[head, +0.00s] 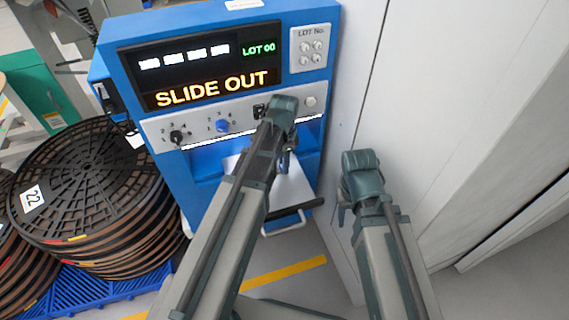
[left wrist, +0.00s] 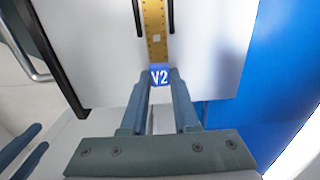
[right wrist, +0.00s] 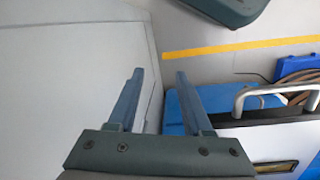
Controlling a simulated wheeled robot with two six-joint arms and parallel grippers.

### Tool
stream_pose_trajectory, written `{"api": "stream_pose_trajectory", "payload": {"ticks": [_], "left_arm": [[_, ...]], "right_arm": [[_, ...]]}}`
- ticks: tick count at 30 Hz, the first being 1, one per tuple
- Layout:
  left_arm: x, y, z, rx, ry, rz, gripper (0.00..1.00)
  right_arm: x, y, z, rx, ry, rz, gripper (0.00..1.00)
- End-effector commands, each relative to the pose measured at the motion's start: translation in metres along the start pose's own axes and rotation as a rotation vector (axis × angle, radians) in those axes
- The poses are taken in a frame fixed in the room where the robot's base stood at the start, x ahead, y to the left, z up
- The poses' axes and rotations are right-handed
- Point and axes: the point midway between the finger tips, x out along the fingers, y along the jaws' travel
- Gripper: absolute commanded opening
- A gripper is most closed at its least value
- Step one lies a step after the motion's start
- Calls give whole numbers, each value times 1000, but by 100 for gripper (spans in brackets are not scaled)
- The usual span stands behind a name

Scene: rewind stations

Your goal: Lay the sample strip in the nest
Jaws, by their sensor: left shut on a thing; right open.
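The sample strip (left wrist: 155,35) is a gold strip with a blue end tab marked V2 (left wrist: 160,76). My left gripper (left wrist: 160,92) is shut on the tab end. The strip extends away over the white drawer plate (left wrist: 95,45), between two dark rails. I cannot tell whether it touches the plate, and its far end is out of view. In the head view, my left arm hides the strip and much of the pulled-out drawer (head: 291,190). My right gripper (right wrist: 160,76) is open and empty, to the right of the drawer in the head view (head: 346,205).
The blue station (head: 205,170) reads SLIDE OUT and LOT 00, with knobs below. The drawer has a bar handle (head: 284,226). A pale wall panel (head: 420,90) stands close on the right. Stacked black reels (head: 90,180) stand on a blue pallet at the left.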

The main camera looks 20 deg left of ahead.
Motion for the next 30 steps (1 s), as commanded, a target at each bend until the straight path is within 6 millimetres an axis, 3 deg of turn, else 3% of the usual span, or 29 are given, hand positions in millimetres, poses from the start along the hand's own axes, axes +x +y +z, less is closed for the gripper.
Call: {"api": "stream_pose_trajectory", "payload": {"ticks": [1, 6, 20, 30], "left_arm": [[2, 0, 0, 0, 0, 0, 32], [1, 0, 0, 0, 0, 0, 59], [-6, 0, 0, 0, 0, 0, 59], [-46, 0, 0, 0, 0, 0, 59]], "right_arm": [[1, 0, 0, 0, 0, 0, 50], [1, 0, 0, 0, 0, 0, 50], [-6, 1, 0, 0, 0, 0, 50], [-46, 4, 3, 0, 0, 0, 50]]}}
